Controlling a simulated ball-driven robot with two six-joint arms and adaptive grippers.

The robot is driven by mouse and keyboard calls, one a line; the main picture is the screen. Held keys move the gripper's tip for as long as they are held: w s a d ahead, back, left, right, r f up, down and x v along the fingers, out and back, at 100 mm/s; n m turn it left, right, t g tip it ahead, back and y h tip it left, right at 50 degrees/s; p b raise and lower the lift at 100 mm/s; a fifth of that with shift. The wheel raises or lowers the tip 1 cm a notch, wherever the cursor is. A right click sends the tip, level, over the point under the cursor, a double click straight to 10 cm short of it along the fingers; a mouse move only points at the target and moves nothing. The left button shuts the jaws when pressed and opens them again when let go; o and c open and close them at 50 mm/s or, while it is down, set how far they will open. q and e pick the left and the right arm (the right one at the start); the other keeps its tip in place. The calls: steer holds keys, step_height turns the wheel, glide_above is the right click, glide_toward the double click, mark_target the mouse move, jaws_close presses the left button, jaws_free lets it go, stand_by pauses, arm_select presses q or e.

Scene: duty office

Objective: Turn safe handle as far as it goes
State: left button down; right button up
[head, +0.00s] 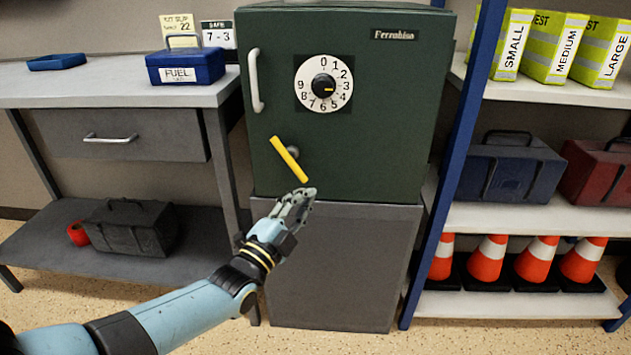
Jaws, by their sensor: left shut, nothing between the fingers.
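The dark green safe (390,110) stands on a grey pedestal in the middle of the head view. Its yellow safe handle (289,159) is a bar on a round hub, tilted from upper left to lower right. Above it is a white number dial (323,84) with a black knob whose orange mark points to the right, near 3. A pale vertical pull (254,80) is on the door's left side. My left gripper (308,192) is shut and empty, just below the handle's lower end; whether they touch I cannot tell. My right gripper is not in view.
A grey desk (110,82) with a blue FUEL box (185,66) stands left. Signs behind it include one reading SAFE 7-3 (218,35). A blue-posted shelf (545,218) at right holds vests, toolboxes and orange cones (487,257). The pedestal (335,270) is below the safe.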

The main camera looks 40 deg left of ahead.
arm_select(q)
steer(key=shift+v, duration=1.15)
steer(key=shift+d+f, duration=0.15)
steer(key=s+d+f+n+g, duration=0.15)
steer(key=s+f+g, duration=0.35)
steer(key=s+f, duration=0.8)
steer(key=s+d+f+n+g, duration=0.1)
steer(key=s+f+n+g, duration=0.35)
steer(key=s+f, duration=0.85)
steer(key=s+f+n+g, duration=0.3)
steer(key=s+f+g, duration=0.2)
steer(key=s, duration=0.6)
steer(key=s+f+n+g, duration=0.3)
steer(key=s+f+g, duration=0.2)
steer(key=s, duration=0.6)
step_height(320, 180, down, 2)
steer(key=shift+s+d+f+g, duration=0.1)
steer(key=shift+s+d+g, duration=0.15)
steer(key=shift+d+g, duration=0.15)
steer(key=shift+w, duration=0.1)
